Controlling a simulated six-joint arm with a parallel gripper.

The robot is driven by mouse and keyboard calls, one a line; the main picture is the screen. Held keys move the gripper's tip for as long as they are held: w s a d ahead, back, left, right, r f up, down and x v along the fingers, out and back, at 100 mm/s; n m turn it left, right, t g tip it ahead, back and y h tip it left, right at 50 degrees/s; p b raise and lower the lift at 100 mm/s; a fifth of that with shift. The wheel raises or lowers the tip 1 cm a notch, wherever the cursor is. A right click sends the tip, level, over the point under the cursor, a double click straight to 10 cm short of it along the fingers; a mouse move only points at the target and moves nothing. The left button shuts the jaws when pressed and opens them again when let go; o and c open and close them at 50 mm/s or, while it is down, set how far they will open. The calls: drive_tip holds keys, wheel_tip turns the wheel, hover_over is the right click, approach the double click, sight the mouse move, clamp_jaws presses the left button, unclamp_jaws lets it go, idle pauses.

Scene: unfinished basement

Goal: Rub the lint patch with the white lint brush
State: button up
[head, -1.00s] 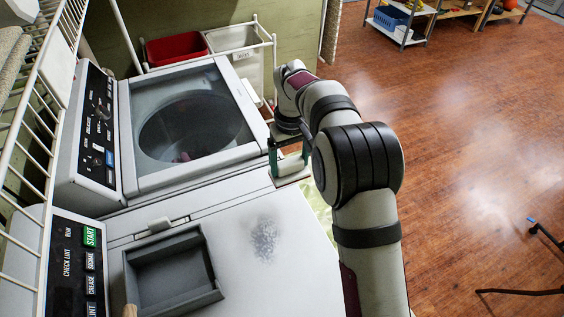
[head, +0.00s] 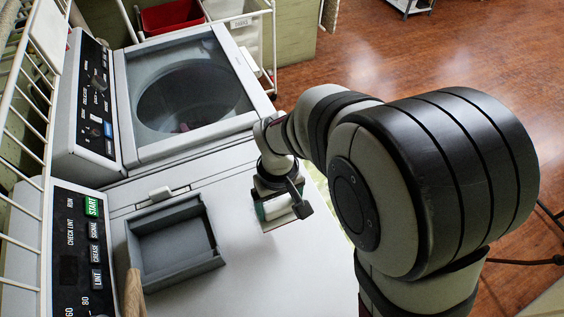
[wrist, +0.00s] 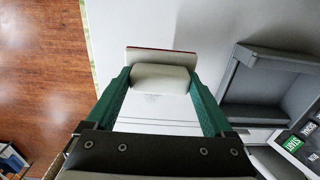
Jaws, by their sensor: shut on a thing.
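The white lint brush (head: 277,207) is held in my gripper (head: 281,202), low over the white machine top (head: 290,265) to the right of the grey tray. In the wrist view the brush (wrist: 160,80) sits between two green fingers, its flat pale plate with a reddish edge at the far side. My gripper (wrist: 160,72) is shut on it. I cannot tell whether the brush touches the surface.
An empty grey tray (head: 170,248) lies left of the brush. A washer with a clear lid (head: 190,95) stands behind. Control panels (head: 82,250) and a white wire rack line the left. A red bin (head: 172,16) is at the back. The front of the machine top is clear.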

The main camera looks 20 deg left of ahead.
drive_tip(key=shift+s+d+f, duration=0.1)
drive_tip(key=shift+s+f, duration=0.05)
drive_tip(key=shift+f, duration=3.4)
drive_tip(key=shift+w+a+f, duration=0.3)
drive_tip(key=shift+w+a, duration=0.15)
drive_tip(key=shift+c, duration=0.6)
drive_tip(key=shift+w+a+f, duration=0.25)
drive_tip(key=shift+w+a, duration=0.25)
drive_tip(key=shift+w, duration=0.05)
drive_tip(key=shift+w+a, duration=4)
drive_tip(key=shift+a, duration=0.05)
drive_tip(key=shift+s+d, duration=4.85)
drive_tip(key=shift+s, duration=0.25)
drive_tip(key=shift+a, duration=0.3)
drive_tip(key=shift+w+a, duration=4.8)
drive_tip(key=shift+w, duration=0.05)
drive_tip(key=shift+s+d, duration=4.9)
drive_tip(key=shift+r, duration=4.1)
